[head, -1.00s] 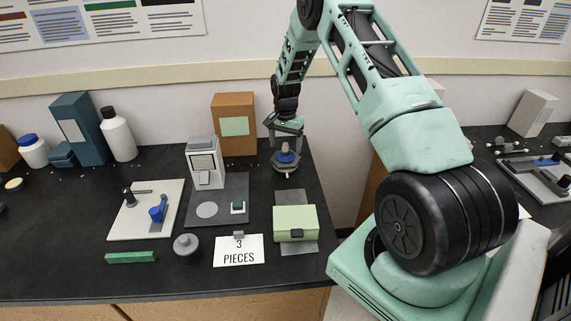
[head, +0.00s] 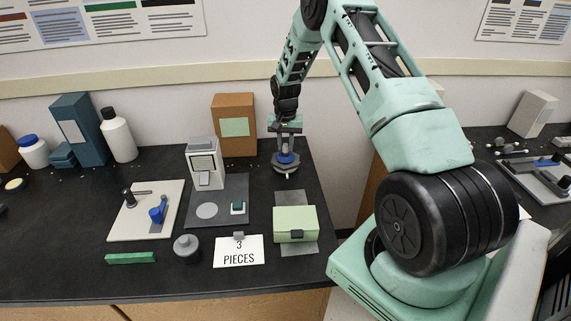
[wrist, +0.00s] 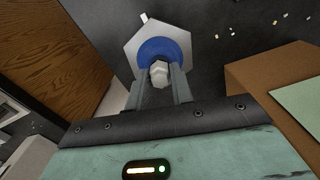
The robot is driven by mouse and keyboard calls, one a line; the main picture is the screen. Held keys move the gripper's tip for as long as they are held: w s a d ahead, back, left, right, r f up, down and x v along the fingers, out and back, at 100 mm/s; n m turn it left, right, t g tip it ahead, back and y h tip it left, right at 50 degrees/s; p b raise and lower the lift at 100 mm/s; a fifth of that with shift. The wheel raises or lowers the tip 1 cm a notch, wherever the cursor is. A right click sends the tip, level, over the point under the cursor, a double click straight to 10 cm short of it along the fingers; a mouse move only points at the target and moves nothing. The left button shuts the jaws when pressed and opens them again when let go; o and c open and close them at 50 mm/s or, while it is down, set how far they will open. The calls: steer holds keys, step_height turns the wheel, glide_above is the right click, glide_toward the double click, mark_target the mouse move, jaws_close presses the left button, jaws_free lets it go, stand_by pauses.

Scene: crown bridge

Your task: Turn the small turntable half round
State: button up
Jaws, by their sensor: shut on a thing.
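The small turntable (head: 287,169) stands at the back right of the black bench, near its right edge. It has a light grey angular base and a blue disc with a pale knob on top. In the wrist view the turntable (wrist: 135,50) shows its blue disc, the knob (wrist: 159,72) and a small white tab at its rim. My gripper (head: 287,152) is above the turntable, pointing down. In the wrist view my gripper (wrist: 160,82) has its two fingers on either side of the knob, shut on it.
A brown box (head: 234,143) stands close left of the turntable. A grey device (head: 204,165) is farther left. A light green box (head: 295,223) sits in front, with a card (head: 239,251) reading "3 PIECES" beside it. The bench's right edge is near.

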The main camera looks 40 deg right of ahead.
steer(key=n, duration=0.3)
steer(key=shift+n, duration=0.3)
steer(key=shift+n, duration=1.6)
steer(key=n+p, duration=0.1)
steer(key=n, duration=0.2)
steer(key=o, duration=1.6)
steer(key=shift+r, duration=0.1)
